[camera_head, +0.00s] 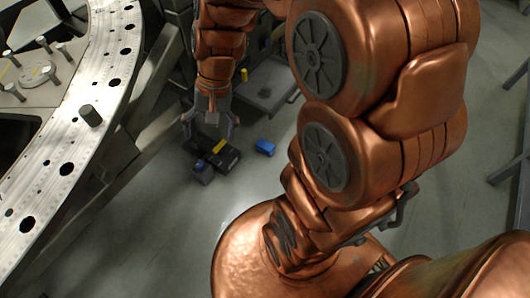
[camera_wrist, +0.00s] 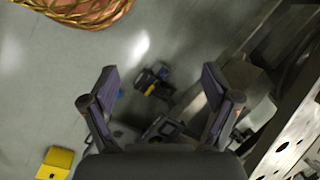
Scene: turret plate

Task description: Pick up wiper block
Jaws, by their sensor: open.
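No part is clearly marked as the wiper block, and I cannot tell for sure which one it is. A small blue block (camera_head: 265,147) lies alone on the floor; a bit of blue (camera_wrist: 120,93) shows beside the left finger in the wrist view. Black parts with a yellow piece (camera_head: 218,146) lie just left of it; they show between my fingers in the wrist view (camera_wrist: 153,82). Another yellow block (camera_wrist: 55,163) is at the wrist view's lower left. My gripper (camera_head: 209,137) points down, open and empty, apparently above the black parts; its fingers (camera_wrist: 160,72) are spread wide.
The pale turret plate (camera_head: 90,100), with holes and pegs, runs along the left; its edge is at the wrist view's right (camera_wrist: 290,140). A dark tray or shelf (camera_head: 270,95) stands behind the gripper. Open floor (camera_head: 170,230) lies in front.

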